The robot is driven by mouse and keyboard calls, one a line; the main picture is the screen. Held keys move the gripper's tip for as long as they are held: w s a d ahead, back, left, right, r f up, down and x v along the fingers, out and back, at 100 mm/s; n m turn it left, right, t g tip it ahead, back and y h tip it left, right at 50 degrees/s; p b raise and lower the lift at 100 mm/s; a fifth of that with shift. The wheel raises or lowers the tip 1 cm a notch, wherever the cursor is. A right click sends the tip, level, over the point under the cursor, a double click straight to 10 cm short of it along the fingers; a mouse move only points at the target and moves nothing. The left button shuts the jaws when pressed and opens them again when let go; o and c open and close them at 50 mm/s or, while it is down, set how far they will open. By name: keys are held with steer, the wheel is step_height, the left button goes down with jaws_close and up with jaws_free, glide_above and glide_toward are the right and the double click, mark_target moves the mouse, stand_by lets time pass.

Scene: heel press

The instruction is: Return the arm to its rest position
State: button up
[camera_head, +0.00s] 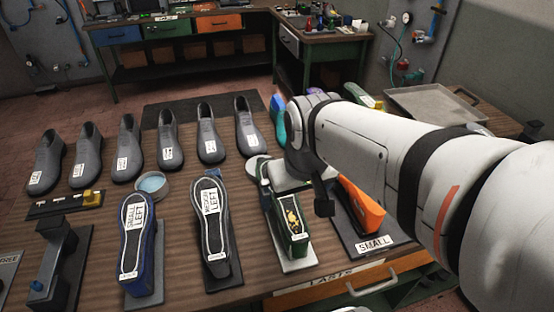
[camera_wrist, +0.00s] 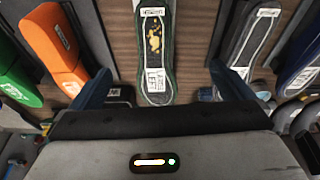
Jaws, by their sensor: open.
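My gripper (camera_wrist: 160,72) shows in the wrist view with its two blue fingers spread apart and nothing held between them. The gripper's fingers are mostly hidden there by the wrist. The green last stands on a pale plate on the wooden table.
A black last (camera_head: 212,228) and a blue last (camera_head: 138,245) stand to the left, an orange last (camera_head: 362,208) to the right, close to my arm. Several grey shoes (camera_head: 168,138) line the table behind. A metal tray (camera_head: 432,103) lies at the back right.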

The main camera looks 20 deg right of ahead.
steer(key=shift+s+f+m, duration=0.15)
steer(key=shift+s+f, duration=0.15)
steer(key=shift+s, duration=0.35)
steer(key=shift+s+f+m, duration=0.15)
steer(key=shift+s+f, duration=0.1)
steer(key=shift+s, duration=0.35)
